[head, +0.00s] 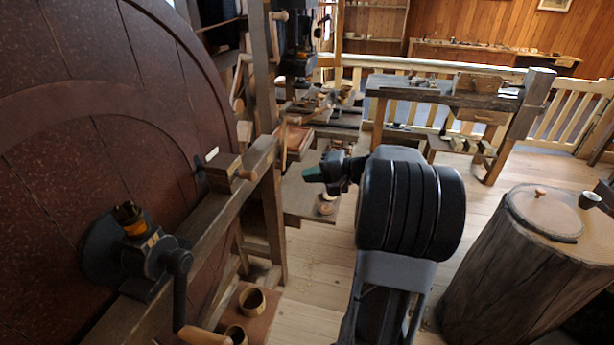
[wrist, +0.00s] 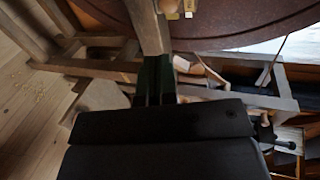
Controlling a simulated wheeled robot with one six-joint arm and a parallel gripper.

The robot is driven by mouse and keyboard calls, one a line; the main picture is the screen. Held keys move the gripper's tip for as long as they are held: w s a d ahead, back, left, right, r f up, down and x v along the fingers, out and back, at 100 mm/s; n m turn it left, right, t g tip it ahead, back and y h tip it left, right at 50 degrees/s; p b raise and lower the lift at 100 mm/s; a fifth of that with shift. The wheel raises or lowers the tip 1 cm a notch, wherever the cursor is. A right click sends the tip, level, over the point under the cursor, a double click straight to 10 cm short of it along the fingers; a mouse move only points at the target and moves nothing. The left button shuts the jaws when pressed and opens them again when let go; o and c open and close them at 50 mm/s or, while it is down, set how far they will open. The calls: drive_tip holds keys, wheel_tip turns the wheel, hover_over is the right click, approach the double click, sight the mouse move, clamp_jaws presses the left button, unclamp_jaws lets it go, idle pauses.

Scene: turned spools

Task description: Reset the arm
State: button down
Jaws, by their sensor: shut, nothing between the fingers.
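My gripper (head: 313,173) shows in the head view at the end of my raised arm, pointing left toward the wooden frame of the big wheel. Its dark green fingers are closed together with nothing between them. In the wrist view my gripper (wrist: 158,80) reaches up from the dark wrist housing, and its fingertips overlap a wooden post in the picture. I cannot tell the exact gap between fingertips and post. The large dark red wheel (head: 90,110) fills the left of the head view.
A wooden beam (head: 215,225) with a small block runs along the wheel. Small wooden cups (head: 252,300) sit low in front. A tree-stump block (head: 500,275) with a round board stands at the right. A workbench (head: 440,97) stands behind. Bare floor (head: 310,262) lies left of my arm.

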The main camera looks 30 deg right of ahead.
idle(0.4)
drive_tip(key=s+a+f+g+h, duration=0.5)
drive_tip(key=s+f+g, duration=0.2)
drive_tip(key=s+f, duration=0.2)
drive_tip(key=s+a+r+n+h, duration=0.3)
drive_tip(key=s+a+n+h, duration=0.2)
drive_tip(key=a+n, duration=0.4)
drive_tip(key=s+a, duration=0.1)
drive_tip(key=a, duration=0.2)
drive_tip(key=shift+s+n+p, duration=0.3)
drive_tip(key=shift+s+p, duration=0.05)
drive_tip(key=shift+p, duration=0.05)
drive_tip(key=c, duration=1.8)
unclamp_jaws()
drive_tip(key=shift+c, duration=0.2)
